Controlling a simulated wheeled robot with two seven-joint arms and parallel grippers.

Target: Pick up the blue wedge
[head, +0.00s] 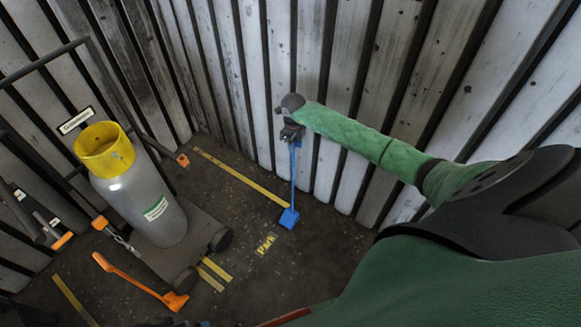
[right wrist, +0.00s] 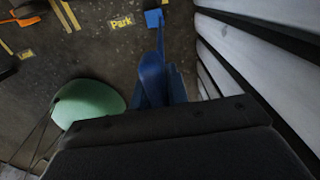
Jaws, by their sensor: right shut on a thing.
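The blue wedge (head: 289,217) is a small blue block at the lower end of a long thin blue handle. In the head view it is near the wall, beside the end of a yellow floor line. My right gripper (head: 292,134) is shut on the top of the handle, which runs down almost upright below it. In the right wrist view the handle runs away from the gripper to the wedge block (right wrist: 153,18). I cannot tell whether the block touches the floor. My left gripper is not in view.
A cart (head: 195,243) carries a grey cylinder (head: 150,208) with a yellow collar at the left. An orange wedge (head: 175,300) with a long handle is by its wheel. A corrugated metal wall (head: 270,60) stands close behind my right arm.

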